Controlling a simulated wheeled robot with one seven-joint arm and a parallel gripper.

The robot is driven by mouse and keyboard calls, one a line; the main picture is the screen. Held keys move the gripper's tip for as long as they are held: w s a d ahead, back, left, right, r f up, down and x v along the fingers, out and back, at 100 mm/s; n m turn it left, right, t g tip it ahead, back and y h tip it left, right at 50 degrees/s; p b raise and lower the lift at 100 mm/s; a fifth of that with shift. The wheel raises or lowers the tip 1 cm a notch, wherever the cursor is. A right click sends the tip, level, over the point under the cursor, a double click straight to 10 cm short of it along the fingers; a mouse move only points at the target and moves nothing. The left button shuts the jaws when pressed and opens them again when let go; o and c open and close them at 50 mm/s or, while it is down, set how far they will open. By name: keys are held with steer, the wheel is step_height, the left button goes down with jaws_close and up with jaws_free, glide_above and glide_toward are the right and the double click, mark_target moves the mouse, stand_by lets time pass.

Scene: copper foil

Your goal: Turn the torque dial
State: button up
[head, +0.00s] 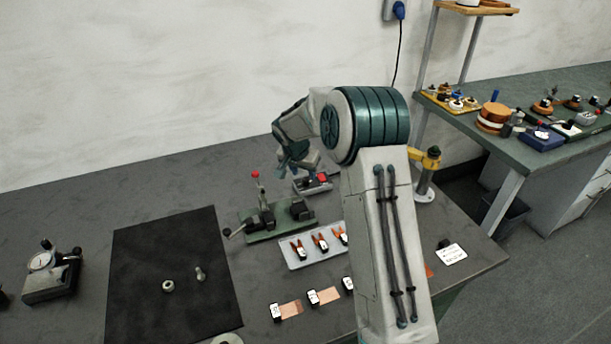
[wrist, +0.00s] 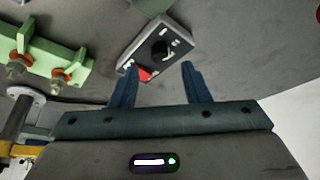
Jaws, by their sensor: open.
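In the wrist view, a black round dial (wrist: 160,50) sits on the face of a small grey box (wrist: 180,37) with white marks around the dial. A red part (wrist: 144,73) is at the box's near edge. My gripper (wrist: 160,68) is open, its two blue fingers apart and empty, with the box beyond their tips. In the head view, the grey box with a red part (head: 321,178) sits at the back of the bench, partly hidden by my arm. My gripper (head: 283,168) is above and left of it there.
A green clamp fixture (head: 275,222) with a red-knobbed lever stands close by the box; green parts (wrist: 45,55) show left in the wrist view. A yellow-topped post (head: 428,170) is to the right. A tray of clips (head: 292,262) and a black mat (head: 140,300) lie in front.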

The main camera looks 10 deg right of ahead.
mark_target(306, 179)
steer(key=shift+p+x, duration=0.3)
steer(key=shift+x, duration=1.8)
jaws_close()
